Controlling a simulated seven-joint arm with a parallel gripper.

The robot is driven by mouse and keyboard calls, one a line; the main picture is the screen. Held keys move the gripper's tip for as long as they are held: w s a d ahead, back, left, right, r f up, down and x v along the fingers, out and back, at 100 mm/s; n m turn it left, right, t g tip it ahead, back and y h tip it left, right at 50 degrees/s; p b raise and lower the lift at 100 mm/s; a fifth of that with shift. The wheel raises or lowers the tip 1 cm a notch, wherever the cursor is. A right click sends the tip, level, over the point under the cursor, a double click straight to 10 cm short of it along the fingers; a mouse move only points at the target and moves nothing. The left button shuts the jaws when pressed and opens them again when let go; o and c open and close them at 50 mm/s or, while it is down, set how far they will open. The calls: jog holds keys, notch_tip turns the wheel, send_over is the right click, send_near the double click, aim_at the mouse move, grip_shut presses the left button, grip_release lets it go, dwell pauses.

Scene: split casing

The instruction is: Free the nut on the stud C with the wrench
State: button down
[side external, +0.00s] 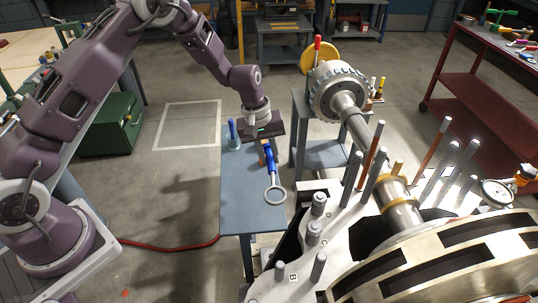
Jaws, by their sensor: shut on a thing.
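The wrench has a blue handle (270,159) and a grey ring head (275,194). It extends from my gripper (264,142) over the narrow blue-grey bench (238,205), ring end toward the casing. My gripper is shut on the handle's far end; the fingertips are small and partly hidden. I cannot tell whether the wrench touches the bench top. The casing's lower half (292,250) carries several upright grey studs, some with nuts (313,232). A plate marked B (292,277) is readable near the front. I cannot make out a C label, so stud C is not identifiable.
A shaft (356,128) with a toothed disc runs along the casing. Tall studs (435,143) and a dial gauge (496,192) stand on the right. A small blue-topped object (232,135) is on the bench beside my gripper. A red cable (170,247) lies on the floor.

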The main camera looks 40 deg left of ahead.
aim_at(280, 186)
jog(key=s+d+n, duration=0.1)
jog(key=d+n, duration=0.1)
jog(key=s+d+f+n+y, duration=0.1)
jog(key=s+d+n, duration=0.1)
jog(key=d+n, duration=0.1)
jog(key=s+d+n, duration=0.2)
jog(key=shift+s+d+f+n+t, duration=0.15)
jog(key=shift+d+f+n+t, duration=0.05)
jog(key=shift+d+n+t, duration=0.1)
jog(key=shift+s+d+n, duration=0.2)
jog(key=shift+n, duration=0.2)
jog(key=w+d+f+m, duration=0.1)
jog(key=w+f+m, duration=0.1)
jog(key=w+m, duration=0.3)
jog(key=shift+w+d+f+h, duration=0.15)
jog(key=shift+d+f+h, duration=0.05)
jog(key=shift+f+h, duration=0.1)
jog(key=shift+f, duration=0.1)
jog(key=shift+s+x, duration=0.2)
jog(key=shift+x, duration=0.85)
jog(key=shift+a+f, duration=0.1)
jog(key=shift+f, duration=0.05)
